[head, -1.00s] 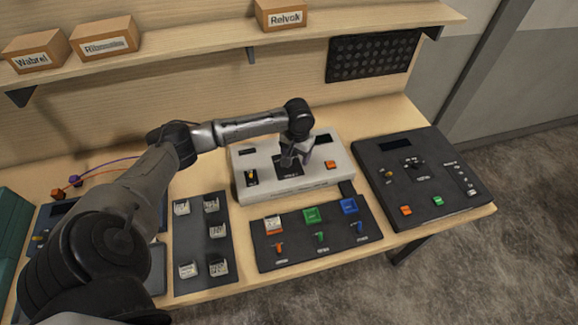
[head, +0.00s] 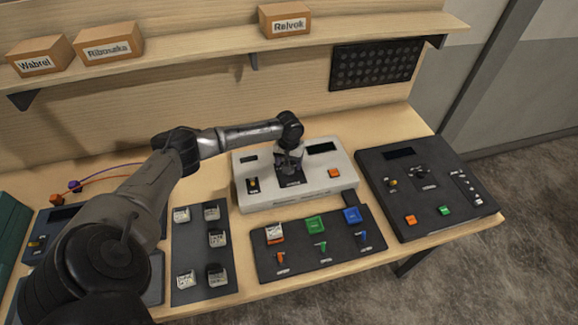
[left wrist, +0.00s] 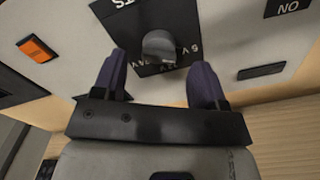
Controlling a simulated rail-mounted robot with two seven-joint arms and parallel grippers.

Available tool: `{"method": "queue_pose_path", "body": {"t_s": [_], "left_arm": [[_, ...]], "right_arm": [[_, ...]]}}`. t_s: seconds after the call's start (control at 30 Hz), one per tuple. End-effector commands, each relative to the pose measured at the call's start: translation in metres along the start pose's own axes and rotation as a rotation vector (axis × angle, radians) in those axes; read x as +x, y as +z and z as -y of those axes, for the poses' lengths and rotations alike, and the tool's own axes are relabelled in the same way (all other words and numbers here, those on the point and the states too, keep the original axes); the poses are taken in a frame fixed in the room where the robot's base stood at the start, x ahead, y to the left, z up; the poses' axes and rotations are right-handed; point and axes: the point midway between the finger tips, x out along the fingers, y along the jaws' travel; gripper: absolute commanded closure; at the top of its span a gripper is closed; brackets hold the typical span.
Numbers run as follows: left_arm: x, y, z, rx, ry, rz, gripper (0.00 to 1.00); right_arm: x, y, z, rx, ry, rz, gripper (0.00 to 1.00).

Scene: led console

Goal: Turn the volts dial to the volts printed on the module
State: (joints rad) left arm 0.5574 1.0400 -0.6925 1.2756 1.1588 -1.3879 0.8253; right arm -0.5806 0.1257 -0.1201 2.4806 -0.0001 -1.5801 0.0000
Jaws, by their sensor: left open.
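The volts dial is a grey knob (left wrist: 159,46) on a black plate (left wrist: 125,25) with white lettering, seen in the left wrist view. The plate is part of the white console (head: 325,190) at the middle of the bench. My left gripper (left wrist: 160,82) is open, its two dark fingers on either side of and just short of the knob. In the head view my left gripper (head: 289,168) hangs over the black plate and hides the knob. Several small modules (head: 217,238) sit on a dark tray (head: 197,257); their print is too small to read. My right gripper is not in view.
A dark panel with coloured blocks and small levers (head: 290,262) lies in front of the console. A black console (head: 450,200) stands to the right. The console also carries an orange button (head: 334,173) and a yellow-tipped switch (head: 253,184). A shelf (head: 200,55) holds labelled boxes.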

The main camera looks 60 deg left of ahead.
Motion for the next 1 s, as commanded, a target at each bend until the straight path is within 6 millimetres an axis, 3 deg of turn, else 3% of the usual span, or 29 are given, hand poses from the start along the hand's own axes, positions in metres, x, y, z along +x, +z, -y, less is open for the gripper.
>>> {"method": "queue_pose_path", "body": {"t_s": [0.23, 0.67, 1.0], "left_arm": [[0.022, 0.0, 0.0, 0.001, 0.0, 0.001, 0.34], [0.026, 0.0, 0.0, 0.001, 0.0, 0.0, 0.35], [0.026, 0.0, 0.0, 0.001, 0.0, 0.0, 0.68]], "right_arm": [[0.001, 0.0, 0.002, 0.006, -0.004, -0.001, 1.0], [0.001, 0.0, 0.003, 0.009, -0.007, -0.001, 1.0], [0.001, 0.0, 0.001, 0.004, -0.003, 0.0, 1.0]]}}
